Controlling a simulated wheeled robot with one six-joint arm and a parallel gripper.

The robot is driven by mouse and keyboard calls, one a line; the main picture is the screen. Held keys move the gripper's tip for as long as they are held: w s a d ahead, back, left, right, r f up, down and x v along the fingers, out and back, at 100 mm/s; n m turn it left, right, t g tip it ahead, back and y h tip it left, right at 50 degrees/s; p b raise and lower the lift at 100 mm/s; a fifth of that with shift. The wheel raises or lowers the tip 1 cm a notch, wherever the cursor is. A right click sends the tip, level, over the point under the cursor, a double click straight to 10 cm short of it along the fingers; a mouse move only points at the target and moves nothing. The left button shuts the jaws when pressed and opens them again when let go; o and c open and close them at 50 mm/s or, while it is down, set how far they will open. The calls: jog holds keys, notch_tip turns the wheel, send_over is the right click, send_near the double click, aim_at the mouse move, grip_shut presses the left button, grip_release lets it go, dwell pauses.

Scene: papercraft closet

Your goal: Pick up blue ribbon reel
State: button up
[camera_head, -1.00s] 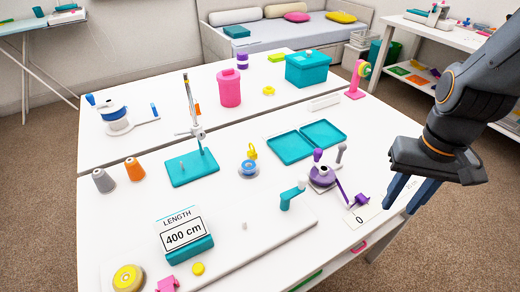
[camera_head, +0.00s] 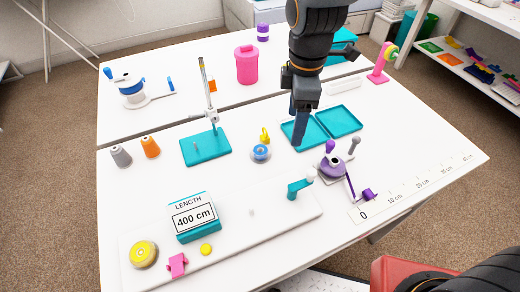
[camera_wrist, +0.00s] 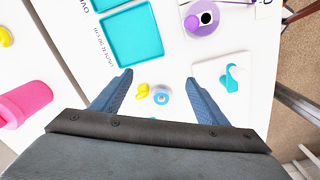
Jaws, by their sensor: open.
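A small blue reel (camera_head: 261,153) with a pale centre sits on the white table, with a yellow piece (camera_head: 265,136) just behind it. In the wrist view, the blue reel (camera_wrist: 161,97) lies between my spread fingers, beside the yellow piece (camera_wrist: 143,90). My gripper (camera_head: 298,138) is open and empty, pointing down over the table to the right of the reel in the head view. In the wrist view, my gripper (camera_wrist: 160,77) shows both fingers apart. A larger blue-and-white spool (camera_head: 130,88) with a handle stands at the back left.
Teal trays (camera_head: 339,121) lie behind my fingers. A purple winder (camera_head: 333,167) stands to the right, and a teal stand (camera_head: 206,148) with a tall post to the left. A teal crank (camera_head: 297,188) is in front. A pink canister (camera_head: 247,65) stands behind.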

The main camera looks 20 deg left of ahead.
aim_at(259, 145)
jog(key=s+a+n, duration=0.1)
jog(key=a+n, duration=0.1)
jog(key=s+a+n, duration=0.1)
jog(key=a, duration=0.1)
jog(key=a+n, duration=0.2)
jog(key=a, duration=0.1)
jog(key=shift+s+f+n, duration=0.2)
jog(key=shift+s+n, duration=0.1)
jog(key=shift+s, duration=0.1)
jog(key=shift+n, duration=0.3)
jog(key=shift+s+a+f+p, duration=0.15)
jog(key=shift+f+p, duration=0.15)
jog(key=shift+f, duration=1)
jog(key=shift+s+a+f+p, duration=0.15)
jog(key=shift+f+p, duration=0.2)
jog(key=shift+f, duration=1)
jog(key=shift+a+f+p, duration=0.15)
jog(key=shift+f+p, duration=0.15)
jog(key=shift+f, duration=1)
jog(key=c, duration=1.1)
